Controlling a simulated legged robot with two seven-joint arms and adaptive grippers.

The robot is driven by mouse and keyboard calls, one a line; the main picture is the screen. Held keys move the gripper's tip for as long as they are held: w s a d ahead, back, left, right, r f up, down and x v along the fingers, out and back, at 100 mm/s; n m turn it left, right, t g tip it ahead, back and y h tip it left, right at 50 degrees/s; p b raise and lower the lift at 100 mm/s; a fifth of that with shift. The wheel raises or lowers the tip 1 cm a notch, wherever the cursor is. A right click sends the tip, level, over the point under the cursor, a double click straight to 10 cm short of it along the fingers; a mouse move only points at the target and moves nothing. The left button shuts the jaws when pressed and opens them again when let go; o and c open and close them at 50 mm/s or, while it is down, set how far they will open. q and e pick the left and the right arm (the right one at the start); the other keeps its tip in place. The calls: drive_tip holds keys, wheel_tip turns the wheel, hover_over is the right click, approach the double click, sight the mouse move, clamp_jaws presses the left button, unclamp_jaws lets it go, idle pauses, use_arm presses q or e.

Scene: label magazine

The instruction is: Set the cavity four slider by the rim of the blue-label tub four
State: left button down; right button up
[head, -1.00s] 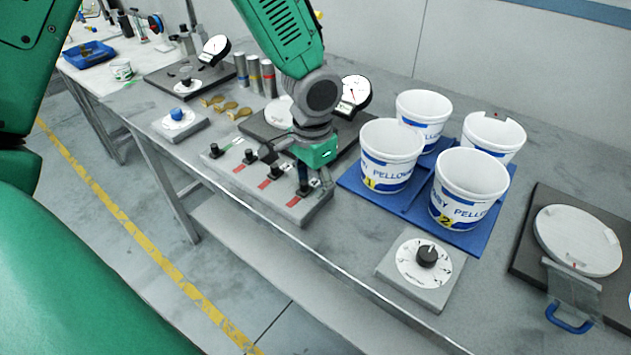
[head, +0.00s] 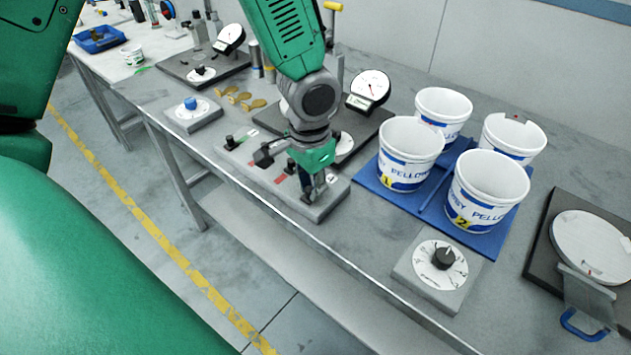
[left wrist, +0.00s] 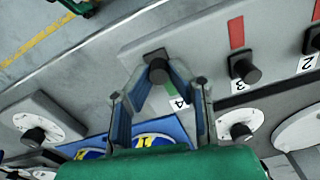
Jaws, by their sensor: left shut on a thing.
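My left gripper (head: 309,194) is down at the near right end of the grey slider block (head: 328,202). In the left wrist view its fingers (left wrist: 158,88) are shut on the black knob of the cavity four slider (left wrist: 156,68), beside a green strip and a label 4. The head view mostly hides this knob behind the gripper. Several white tubs with blue print stand on blue mats. The front ones read 1 (head: 410,150) and 2 (head: 490,188). The back right tub (head: 513,136) has a small reddish mark at its rim; its number is hidden. My right gripper is not in view.
Sliders 3 (left wrist: 244,70) and 2 (left wrist: 313,40) sit close by, with red strips. A dial box (head: 440,278) stands at the bench's front edge. A round gauge (head: 368,88) stands behind the arm. Bare bench lies between the slider block and the dial box.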

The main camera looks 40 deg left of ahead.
sight(308, 189)
use_arm(q)
drive_tip(key=c, duration=1.5)
unclamp_jaws()
drive_tip(key=shift+s+f, duration=0.2)
drive_tip(key=shift+s, duration=0.3)
drive_tip(key=shift+w+a+r, duration=0.15)
wheel_tip(308, 189, up, 12)
drive_tip(key=shift+f, duration=0.15)
